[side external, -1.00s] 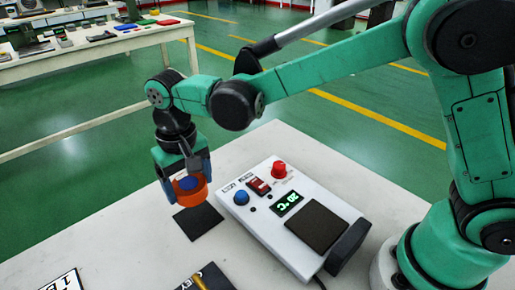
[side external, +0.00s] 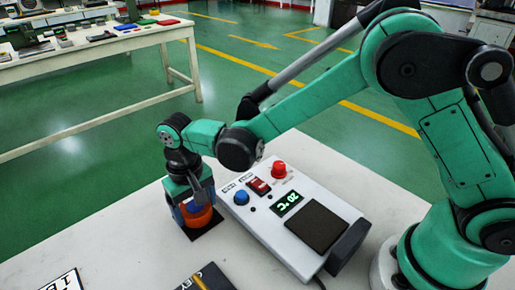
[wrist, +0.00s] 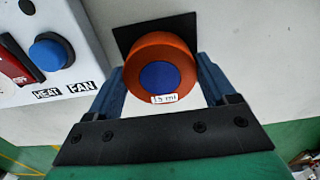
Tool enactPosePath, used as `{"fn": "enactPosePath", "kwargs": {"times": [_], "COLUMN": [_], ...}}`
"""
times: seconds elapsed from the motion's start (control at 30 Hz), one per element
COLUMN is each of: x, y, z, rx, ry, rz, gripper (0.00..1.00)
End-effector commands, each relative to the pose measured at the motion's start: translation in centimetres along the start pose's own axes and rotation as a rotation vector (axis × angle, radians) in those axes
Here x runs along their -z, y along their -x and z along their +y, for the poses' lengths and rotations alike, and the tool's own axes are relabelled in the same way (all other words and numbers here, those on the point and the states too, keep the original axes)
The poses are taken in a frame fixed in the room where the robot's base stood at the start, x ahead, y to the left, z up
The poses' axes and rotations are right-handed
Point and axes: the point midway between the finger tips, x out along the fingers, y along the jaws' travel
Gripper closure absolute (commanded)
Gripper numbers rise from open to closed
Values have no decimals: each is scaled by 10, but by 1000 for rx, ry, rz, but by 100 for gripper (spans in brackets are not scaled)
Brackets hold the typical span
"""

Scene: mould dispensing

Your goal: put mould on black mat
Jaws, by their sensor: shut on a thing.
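The mould is a round orange piece (side external: 201,217) with a blue centre. In the wrist view the mould (wrist: 162,78) carries a small label that seems to read 15 ml. My gripper (side external: 195,212) is shut on it, and in the wrist view my gripper's fingers (wrist: 163,80) lie on both sides of it. The black mat (side external: 204,229) is right under the mould; its edge also shows in the wrist view (wrist: 128,35). The mould is low over the mat; I cannot tell whether it touches. The rest of the mat is hidden behind mould and gripper.
A white heater device (side external: 262,228) with a blue button (side external: 241,198), a red button (side external: 278,168), a display and a dark plate (side external: 316,226) stands close right of the mat. A dark object (side external: 207,278) lies at the front. The white table is clear left of the mat.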

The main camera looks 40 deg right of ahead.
Motion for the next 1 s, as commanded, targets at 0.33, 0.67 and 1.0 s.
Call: {"fn": "enactPosePath", "kwargs": {"times": [0.33,0.67,1.0], "x": [0,0,0], "y": [0,-4,-6], "z": [0,0,0], "rx": [0,0,0], "ry": [0,0,0], "rz": [0,0,0], "gripper": [84,84,0]}}
